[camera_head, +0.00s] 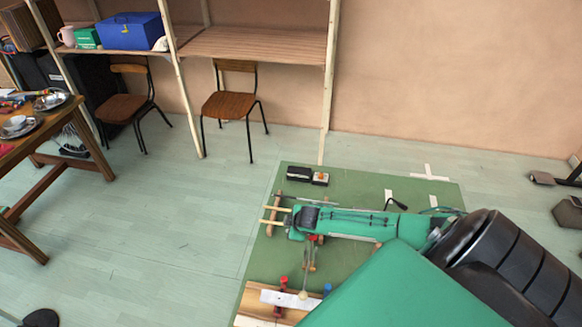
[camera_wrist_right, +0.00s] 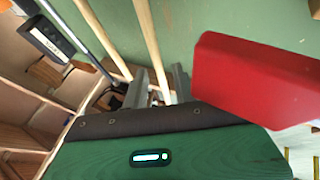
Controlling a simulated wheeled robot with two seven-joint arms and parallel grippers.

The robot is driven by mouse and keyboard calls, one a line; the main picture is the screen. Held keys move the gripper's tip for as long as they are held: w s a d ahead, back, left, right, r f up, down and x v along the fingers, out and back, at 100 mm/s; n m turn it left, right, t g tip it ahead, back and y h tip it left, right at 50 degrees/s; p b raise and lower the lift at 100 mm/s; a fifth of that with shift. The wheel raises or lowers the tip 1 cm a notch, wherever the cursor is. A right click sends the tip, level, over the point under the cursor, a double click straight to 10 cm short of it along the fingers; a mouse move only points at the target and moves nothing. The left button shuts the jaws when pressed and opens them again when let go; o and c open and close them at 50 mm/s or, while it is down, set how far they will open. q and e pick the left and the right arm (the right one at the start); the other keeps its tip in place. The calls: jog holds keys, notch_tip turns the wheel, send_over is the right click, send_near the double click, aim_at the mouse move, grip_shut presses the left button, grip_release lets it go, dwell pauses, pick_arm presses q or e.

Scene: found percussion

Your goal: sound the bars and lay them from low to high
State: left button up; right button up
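My right gripper (camera_head: 292,222) is over the left part of the green mat. Its two grey fingers (camera_wrist_right: 160,88) stand apart in the right wrist view, with no bar visible held between them. Two pale wooden rods (camera_wrist_right: 151,45) run close by the fingers; their ends (camera_head: 271,215) also show left of the gripper in the head view. A thin stick with a round tan head (camera_head: 303,295), like a mallet, reaches down below the gripper; what holds it is unclear. A red block (camera_wrist_right: 250,80) is close on the right of the wrist view. My left gripper is not in view. No bar can be clearly identified.
A laden table (camera_head: 62,118), chairs (camera_head: 229,104) and shelves (camera_head: 260,45) stand beyond.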

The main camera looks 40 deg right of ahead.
jog(key=shift+o, duration=0.2)
jog(key=b+v, duration=0.2)
jog(key=v, duration=1.1)
jog(key=shift+s+r, duration=0.25)
jog(key=shift+r, duration=0.1)
jog(key=shift+r, duration=0.1)
